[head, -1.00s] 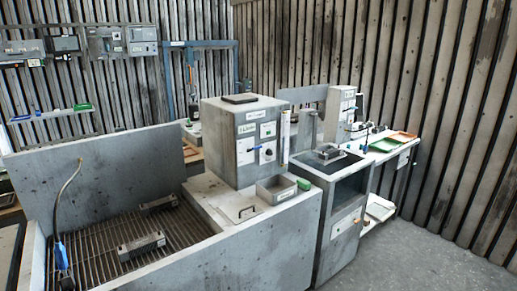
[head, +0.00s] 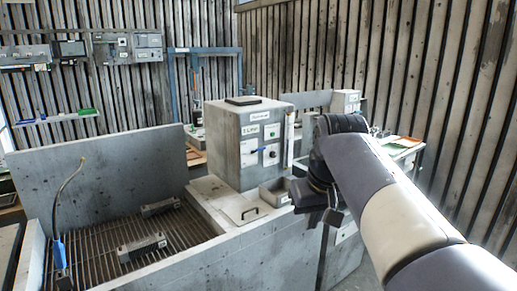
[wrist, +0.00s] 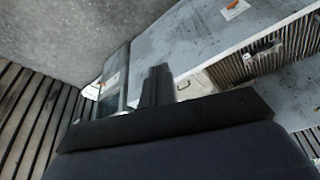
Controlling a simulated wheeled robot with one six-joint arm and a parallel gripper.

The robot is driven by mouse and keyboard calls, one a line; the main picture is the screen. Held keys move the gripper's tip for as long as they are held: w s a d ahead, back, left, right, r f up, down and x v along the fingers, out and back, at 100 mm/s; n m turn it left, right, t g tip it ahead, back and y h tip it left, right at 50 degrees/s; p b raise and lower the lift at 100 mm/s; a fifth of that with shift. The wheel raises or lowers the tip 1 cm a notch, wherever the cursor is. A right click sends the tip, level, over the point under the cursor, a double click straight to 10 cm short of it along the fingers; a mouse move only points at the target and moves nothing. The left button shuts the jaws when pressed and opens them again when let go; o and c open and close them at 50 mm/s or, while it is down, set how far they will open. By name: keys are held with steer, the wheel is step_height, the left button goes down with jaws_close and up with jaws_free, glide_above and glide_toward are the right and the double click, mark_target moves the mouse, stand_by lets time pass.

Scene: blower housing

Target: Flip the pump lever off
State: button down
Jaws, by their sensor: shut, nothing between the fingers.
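A grey control box (head: 245,140) stands on the wash bench in the head view. I cannot tell for sure that this is the pump lever. My gripper (head: 322,216) hangs at the right of the box, lower than the lever and apart from it. Its fingers also show in the wrist view (wrist: 157,86), shut and empty. The lever does not show in the wrist view.
The bench's slatted grate (head: 110,235) holds two metal blocks, with a blue-handled hose (head: 60,250) at its left. A lid with a handle (head: 247,211) and a small metal bin (head: 276,192) lie before the box. Floor (wrist: 70,35) is clear in the wrist view.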

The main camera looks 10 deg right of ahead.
steer(key=w+r+b, duration=0.1)
steer(key=w+r, duration=0.3)
steer(key=w, duration=0.2)
steer(key=shift+a+n, duration=0.35)
steer(key=shift+n, duration=0.05)
steer(key=shift+w, duration=0.15)
